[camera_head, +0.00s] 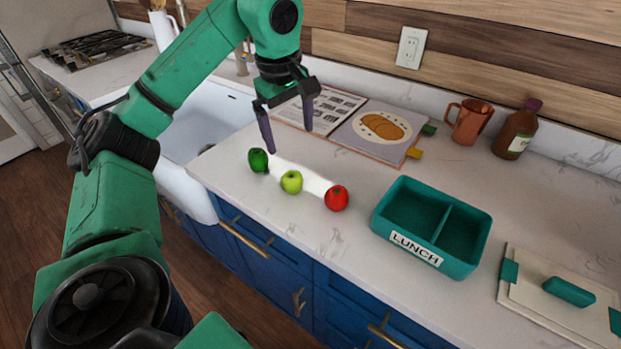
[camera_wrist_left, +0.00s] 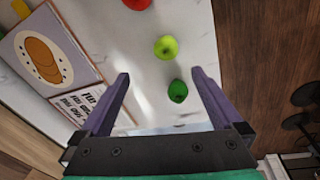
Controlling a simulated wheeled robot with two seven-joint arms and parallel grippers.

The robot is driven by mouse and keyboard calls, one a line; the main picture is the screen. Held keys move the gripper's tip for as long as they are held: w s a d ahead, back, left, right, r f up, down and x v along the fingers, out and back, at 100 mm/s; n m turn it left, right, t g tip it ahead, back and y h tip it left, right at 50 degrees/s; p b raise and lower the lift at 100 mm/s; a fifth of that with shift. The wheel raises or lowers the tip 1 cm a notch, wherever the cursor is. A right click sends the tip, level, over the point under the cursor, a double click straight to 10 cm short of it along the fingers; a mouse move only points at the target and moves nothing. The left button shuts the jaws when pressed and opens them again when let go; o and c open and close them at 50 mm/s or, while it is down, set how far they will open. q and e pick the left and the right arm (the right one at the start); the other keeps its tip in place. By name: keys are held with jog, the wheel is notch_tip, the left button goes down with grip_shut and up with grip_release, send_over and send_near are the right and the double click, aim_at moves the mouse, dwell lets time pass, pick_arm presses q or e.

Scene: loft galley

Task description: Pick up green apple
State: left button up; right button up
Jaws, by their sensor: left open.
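The green apple (camera_head: 291,181) is a bright yellow-green fruit on the white counter, in the middle of a row of three. A dark green item (camera_head: 258,160), perhaps a pepper or lime, lies to its left, and a red fruit (camera_head: 336,198) to its right. My left gripper (camera_head: 288,141) is open and empty above the counter, behind and above the row. In the left wrist view the apple (camera_wrist_left: 166,47) lies beyond the fingertips, and the dark green item (camera_wrist_left: 178,91) appears between the open fingers (camera_wrist_left: 158,77). My right gripper is not in view.
A teal lunch box (camera_head: 460,268) with two compartments stands right of the fruit. An open cookbook (camera_head: 363,134) lies behind. A copper mug (camera_head: 470,121) and brown bottle (camera_head: 515,131) stand by the wall. A cutting board (camera_head: 525,290) is at right; the sink (camera_head: 205,125) is at left.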

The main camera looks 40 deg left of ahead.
aim_at(291, 175)
pick_arm(q)
jog(key=f+b, duration=0.1)
jog(key=f, duration=0.1)
jog(key=f+b, duration=0.1)
jog(key=f, duration=0.1)
jog(key=s+f+b, duration=0.1)
jog(key=f, duration=0.1)
jog(key=shift+a+f, duration=0.3)
jog(key=shift+f, duration=0.05)
jog(key=f, duration=0.2)
jog(key=w+f, duration=0.1)
jog(key=f, duration=0.3)
jog(key=shift+w+a+f+p, duration=0.2)
jog(key=shift+w+a+p, duration=0.1)
jog(key=shift+a, duration=0.05)
jog(key=shift+w+f, duration=0.1)
jog(key=shift+f, duration=0.15)
jog(key=c, duration=1.5)
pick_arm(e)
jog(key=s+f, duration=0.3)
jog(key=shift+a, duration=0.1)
pick_arm(q)
jog(key=shift+r, duration=0.15)
